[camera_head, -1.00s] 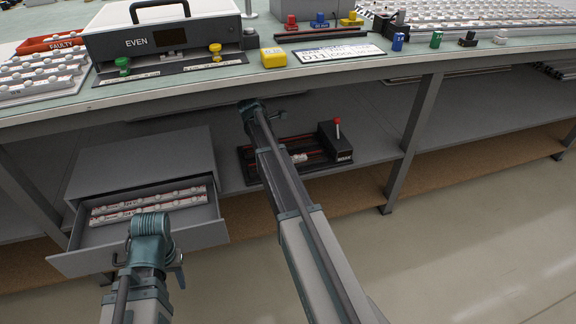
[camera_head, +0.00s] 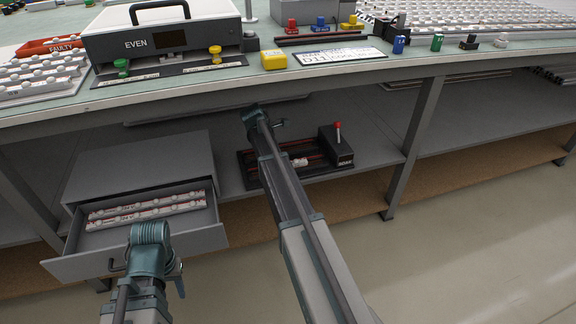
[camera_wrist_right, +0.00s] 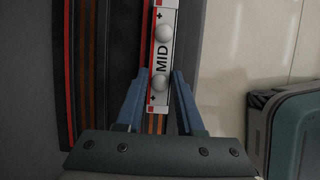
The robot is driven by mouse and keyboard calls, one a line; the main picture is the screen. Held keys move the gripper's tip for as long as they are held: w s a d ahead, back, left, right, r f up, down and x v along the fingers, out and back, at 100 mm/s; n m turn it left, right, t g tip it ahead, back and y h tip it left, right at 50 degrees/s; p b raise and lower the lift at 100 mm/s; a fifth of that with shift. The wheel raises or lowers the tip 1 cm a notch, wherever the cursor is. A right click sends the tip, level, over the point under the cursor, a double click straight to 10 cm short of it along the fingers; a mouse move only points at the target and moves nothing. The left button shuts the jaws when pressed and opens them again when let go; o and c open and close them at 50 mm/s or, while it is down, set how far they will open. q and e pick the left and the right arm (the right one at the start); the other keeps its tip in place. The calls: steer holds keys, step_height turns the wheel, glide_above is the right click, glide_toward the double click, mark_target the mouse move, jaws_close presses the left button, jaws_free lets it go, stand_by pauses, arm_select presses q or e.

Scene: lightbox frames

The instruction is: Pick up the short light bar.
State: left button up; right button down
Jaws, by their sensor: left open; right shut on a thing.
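A white light bar marked MID (camera_wrist_right: 162,50) with round lamps stands between the fingers of my right gripper (camera_wrist_right: 160,80), which is shut on it in the right wrist view. In the head view a white piece of bar (camera_head: 299,162) shows on a black railed fixture (camera_head: 318,172) on the shelf; my right arm hides the rest and the right gripper. Two white light bars (camera_head: 145,211) lie in the open grey drawer (camera_head: 205,242). My left gripper (camera_head: 150,240) is open at the drawer's front; its fingertips are mostly hidden. I cannot tell which bar is the short one by length.
The bench top above the shelf carries an EVEN box (camera_head: 160,40), a yellow block (camera_head: 273,60), a red FAULTY tray (camera_head: 62,42) and small coloured blocks. A bench leg (camera_head: 412,145) stands right of the fixture. The floor at the right is clear.

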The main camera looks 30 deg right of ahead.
steer(key=shift+r+p, duration=0.7)
steer(key=shift+p, duration=0.05)
step_height(320, 180, up, 3)
steer(key=p, duration=0.2)
steer(key=shift+f+p, duration=0.1)
steer(key=shift+p, duration=0.3)
steer(key=s+a, duration=0.3)
steer(key=a, duration=0.5)
steer(key=s+a, duration=0.4)
steer(key=a, duration=0.4)
steer(key=shift+s+a+f+b, duration=0.2)
steer(key=shift+s+f+b, duration=0.05)
steer(key=shift+f+b, duration=0.15)
steer(key=shift+r, duration=0.1)
